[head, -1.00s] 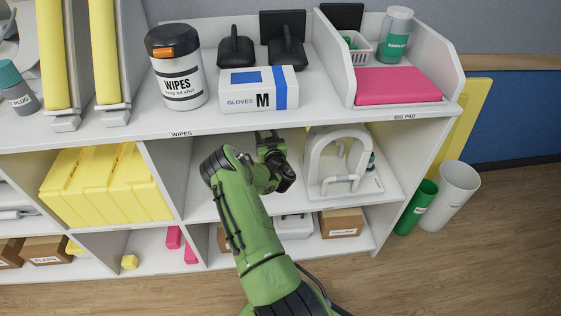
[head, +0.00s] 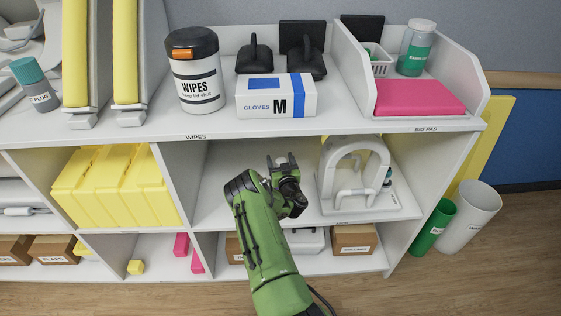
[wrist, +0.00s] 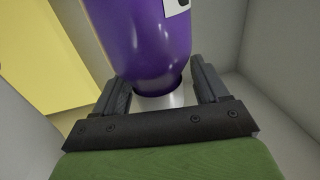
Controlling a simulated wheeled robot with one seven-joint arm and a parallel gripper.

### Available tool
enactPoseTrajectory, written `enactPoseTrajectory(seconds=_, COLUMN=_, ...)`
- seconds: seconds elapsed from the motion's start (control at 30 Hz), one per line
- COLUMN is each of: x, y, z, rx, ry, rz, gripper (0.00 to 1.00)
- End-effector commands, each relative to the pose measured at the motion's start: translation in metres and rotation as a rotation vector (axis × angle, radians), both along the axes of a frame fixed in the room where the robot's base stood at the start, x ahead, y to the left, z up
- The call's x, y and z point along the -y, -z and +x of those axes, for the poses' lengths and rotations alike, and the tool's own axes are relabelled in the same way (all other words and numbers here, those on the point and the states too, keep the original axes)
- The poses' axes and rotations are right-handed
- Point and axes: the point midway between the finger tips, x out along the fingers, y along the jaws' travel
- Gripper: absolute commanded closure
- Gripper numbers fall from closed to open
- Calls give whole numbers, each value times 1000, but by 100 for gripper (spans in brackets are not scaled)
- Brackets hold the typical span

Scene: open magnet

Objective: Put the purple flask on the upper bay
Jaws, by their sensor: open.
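The purple flask (wrist: 145,40) shows large in the wrist view, with a narrower dark purple collar at its lower end in the picture and a pale patch below it. A corner of a white label shows on it. My gripper (wrist: 160,92) is open, with one finger on each side of the collar end; I cannot tell whether either touches it. In the head view my gripper (head: 281,162) is in the middle upper bay (head: 222,195), below the counter. I do not see the flask in the head view.
A white arched stand (head: 355,170) stands right of my gripper in the same bay. Yellow bins (head: 115,185) fill the bay to the left. The counter above holds a wipes tub (head: 195,75) and a glove box (head: 275,97). Cartons (head: 353,240) sit in the lower bay.

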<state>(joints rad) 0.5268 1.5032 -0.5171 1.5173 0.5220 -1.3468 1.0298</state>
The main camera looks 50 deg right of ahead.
Motion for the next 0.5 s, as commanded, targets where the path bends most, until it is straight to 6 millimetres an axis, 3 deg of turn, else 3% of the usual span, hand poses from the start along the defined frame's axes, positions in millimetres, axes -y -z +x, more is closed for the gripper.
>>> enactPoseTrajectory(seconds=0.17, x=-3, y=-1, z=-7, rx=1, ry=5, rz=3, gripper=27)
enactPoseTrajectory(seconds=0.5, x=-55, y=-2, z=-70, rx=1, ry=6, rz=7, gripper=27)
